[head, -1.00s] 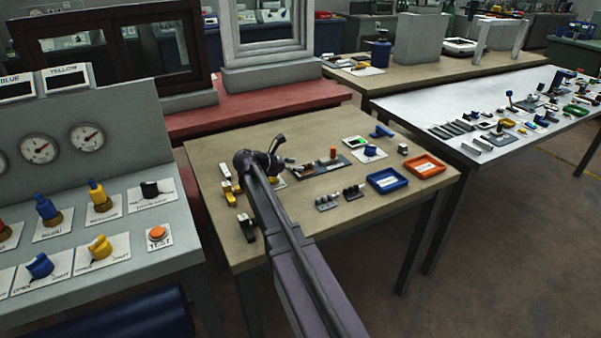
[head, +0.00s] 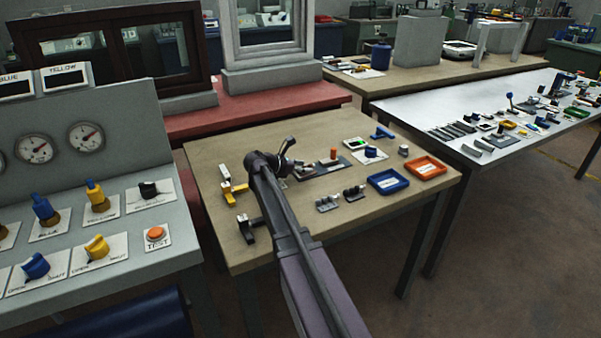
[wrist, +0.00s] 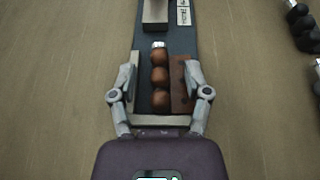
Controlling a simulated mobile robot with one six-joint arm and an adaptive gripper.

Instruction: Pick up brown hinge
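The brown hinge (wrist: 160,78) shows in the wrist view as a column of round brown knuckles with a silver end, and a flat brown leaf on its right. It lies on a dark plate (wrist: 154,38). My gripper (wrist: 162,78) is open, with one finger on each side of the hinge. The right finger is very close to the brown leaf; I cannot tell if it touches. A gap shows between the left finger and the knuckles. In the head view my gripper (head: 282,162) is over the wooden table, and my arm hides much of what is below it.
On the wooden table (head: 300,235) are a blue tray (head: 388,187), an orange tray (head: 426,173), a dark strip with an orange peg (head: 333,155) and yellow parts (head: 232,190) on the left. A dark row of round parts (wrist: 303,28) lies to the right in the wrist view.

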